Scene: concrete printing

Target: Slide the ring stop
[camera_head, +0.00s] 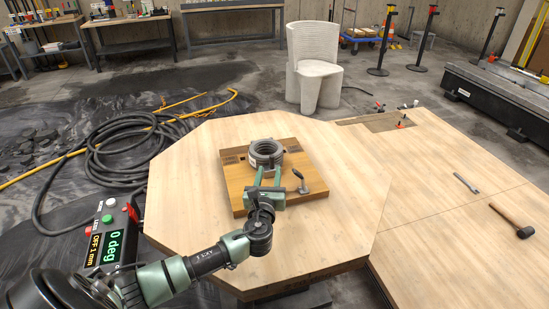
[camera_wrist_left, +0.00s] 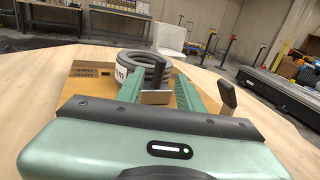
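A dark grey ring (camera_head: 266,152) of stacked coils lies on a wooden board (camera_head: 236,190) on the table. It also shows in the left wrist view (camera_wrist_left: 140,72), beyond my fingers. My left gripper (camera_head: 267,172) reaches over the board with its two green fingers spread apart, pointing at the ring. In the left wrist view, a small grey block (camera_wrist_left: 155,97) with a dark upright piece shows between the fingers (camera_wrist_left: 158,86); I cannot tell if they touch it. It may be the ring stop. A dark-headed lever (camera_head: 299,180) stands right of the fingers. My right gripper is out of view.
The wooden table (camera_head: 340,160) is mostly clear around the board. A wrench (camera_head: 466,183) and a mallet (camera_head: 513,220) lie at right. A control box (camera_head: 110,238) at left reads "0 deg" and "OFF 1 mm". A pale chair (camera_head: 315,70) stands behind the table.

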